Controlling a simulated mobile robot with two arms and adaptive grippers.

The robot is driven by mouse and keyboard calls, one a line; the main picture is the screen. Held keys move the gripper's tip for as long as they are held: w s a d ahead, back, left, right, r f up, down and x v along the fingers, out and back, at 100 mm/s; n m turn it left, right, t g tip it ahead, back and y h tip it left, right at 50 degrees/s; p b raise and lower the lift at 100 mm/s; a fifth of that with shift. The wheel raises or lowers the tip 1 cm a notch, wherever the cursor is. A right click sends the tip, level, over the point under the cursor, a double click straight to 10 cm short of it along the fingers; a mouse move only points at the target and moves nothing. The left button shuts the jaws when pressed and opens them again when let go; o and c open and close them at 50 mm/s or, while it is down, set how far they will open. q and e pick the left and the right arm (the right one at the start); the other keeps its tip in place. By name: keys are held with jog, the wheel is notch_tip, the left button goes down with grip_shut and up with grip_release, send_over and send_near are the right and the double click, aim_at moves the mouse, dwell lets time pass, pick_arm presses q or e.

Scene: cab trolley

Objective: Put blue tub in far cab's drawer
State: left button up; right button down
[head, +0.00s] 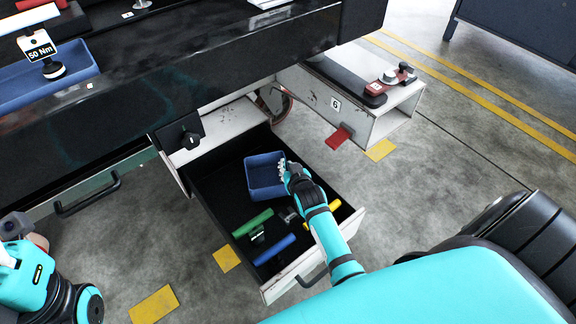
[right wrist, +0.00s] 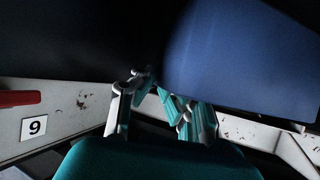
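The blue tub (head: 264,176) is in the far end of the open black drawer (head: 215,190) in the head view. It looks empty and slightly turned. I cannot tell whether its base rests on the drawer floor. My right gripper (head: 284,168) is at the tub's right-hand rim, its fingers overlapping that wall. In the right wrist view the tub (right wrist: 245,60) fills the upper right, close by the fingertips (right wrist: 156,86). Those views do not show clearly whether the fingers pinch the wall. My left gripper is not in view.
The drawer also holds a green item (head: 252,223), a blue bar (head: 273,250), a yellow item (head: 334,205) and small dark pieces. A cabinet section marked 6 (head: 335,104) with a red handle (head: 339,138) stands right. The black worktop (head: 190,75) overhangs the drawer's back.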

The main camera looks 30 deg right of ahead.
jog(key=c, duration=1.5)
grip_release()
